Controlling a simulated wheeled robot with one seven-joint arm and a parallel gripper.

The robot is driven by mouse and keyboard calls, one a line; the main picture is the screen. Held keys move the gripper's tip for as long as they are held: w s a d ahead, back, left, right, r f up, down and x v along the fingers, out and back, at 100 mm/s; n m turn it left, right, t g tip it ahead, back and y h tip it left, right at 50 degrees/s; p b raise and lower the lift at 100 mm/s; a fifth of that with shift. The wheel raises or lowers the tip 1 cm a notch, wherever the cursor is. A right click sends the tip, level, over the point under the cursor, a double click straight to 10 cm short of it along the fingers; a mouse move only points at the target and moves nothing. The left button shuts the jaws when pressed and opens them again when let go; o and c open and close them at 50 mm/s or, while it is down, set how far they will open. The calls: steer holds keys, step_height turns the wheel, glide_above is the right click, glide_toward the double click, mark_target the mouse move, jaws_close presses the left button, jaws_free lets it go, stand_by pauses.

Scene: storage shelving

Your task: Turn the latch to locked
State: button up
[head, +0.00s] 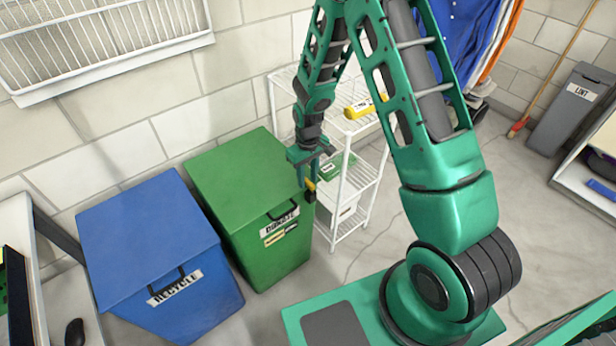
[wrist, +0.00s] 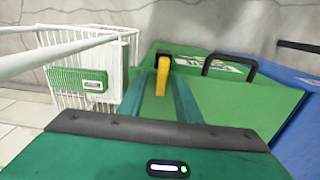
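The green bin (head: 235,180) labelled DONATE has a small yellow latch handle (head: 310,185) with a dark part below it, on its right side near the top front corner. The same yellow latch (wrist: 162,76) shows in the wrist view, between and just past my fingertips. My gripper (head: 306,172) points down at the latch. In the wrist view its two green fingers (wrist: 163,88) stand apart with a gap between them. Contact with the latch cannot be made out. The latch's pivot and any lock marks beside it are not clear.
A blue RECYCLE bin (head: 150,235) stands left of the green bin. A white wire shelf (head: 352,180) with a yellow item (head: 360,107) stands close on the right, near my gripper. A grey LINT bin (head: 575,105) is far right. Floor between is clear.

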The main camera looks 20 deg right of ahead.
mark_target(308, 180)
steer(key=shift+s, duration=0.1)
step_height(308, 180, up, 11)
steer(key=shift+f, duration=0.15)
stand_by(0.4)
stand_by(0.4)
steer(key=s+d+r+m, duration=0.5)
steer(key=s+d+r, duration=0.85)
steer(key=r, duration=0.25)
steer(key=s+d+r+m, duration=0.1)
steer(key=s+r+m, duration=0.1)
steer(key=s, duration=0.8)
steer(key=s+d+r+m, duration=0.2)
steer(key=s, duration=0.8)
steer(key=shift+r+m, duration=0.35)
steer(key=shift+m, duration=0.05)
